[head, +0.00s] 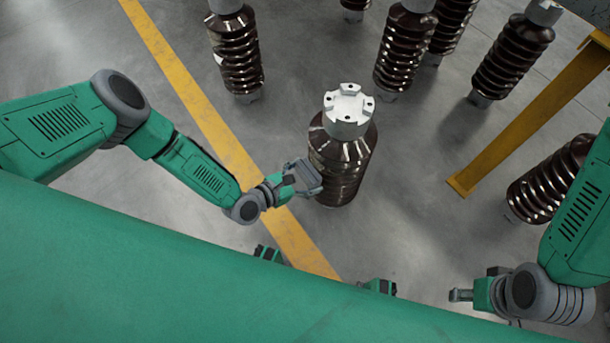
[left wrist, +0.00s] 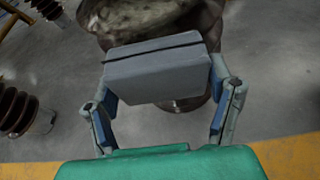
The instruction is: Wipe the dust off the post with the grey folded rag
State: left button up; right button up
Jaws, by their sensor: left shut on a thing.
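The post (head: 340,165) is a dark brown ribbed insulator with a pale metal cap, standing upright near the middle of the head view. Whitish patches, like dust, show on the post in the left wrist view (left wrist: 135,15). My left gripper (head: 308,178) is just left of the post and shut on the grey folded rag (left wrist: 160,72). The rag is a flat grey block between the fingers, in front of the post; I cannot tell whether it touches. My right gripper (head: 460,295) is low at the right, away from the post, its jaw state unclear.
Several similar ribbed insulators, such as one at the upper left (head: 236,55) and one at the right (head: 550,180), stand around. A yellow beam (head: 520,125) slants at the right.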

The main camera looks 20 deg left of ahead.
aim_at(308, 170)
pick_arm(q)
jog(key=shift+s+a+r+p, duration=0.1)
jog(key=shift+r+p, duration=0.6)
jog(key=shift+r, duration=0.9)
jog(key=shift+r+p, duration=1.55)
jog(key=shift+r, duration=2.05)
notch_tip(308, 170, down, 4)
jog(key=b, duration=0.4)
jog(key=shift+f+b, duration=0.45)
jog(key=shift+f, duration=2.9)
jog(key=shift+w+r+p, duration=0.2)
jog(key=shift+r+p, duration=2.25)
jog(key=shift+r, duration=2.95)
notch_tip(308, 170, down, 4)
jog(key=b, duration=0.4)
jog(key=shift+s, duration=0.15)
jog(key=shift+f+b, duration=0.45)
jog(key=shift+f, duration=2.95)
jog(key=shift+w+r+p, duration=0.15)
jog(key=shift+r+p, duration=0.5)
jog(key=shift+r, duration=0.75)
jog(key=shift+w+r+p, duration=0.1)
jog(key=shift+r+p, duration=0.5)
jog(key=shift+r, duration=0.75)
jog(key=shift+s+r+p, duration=0.15)
jog(key=shift+r+p, duration=0.5)
jog(key=shift+r, duration=0.65)
jog(key=shift+s+r+p, duration=0.1)
jog(key=shift+r+p, duration=0.5)
jog(key=shift+r, duration=0.7)
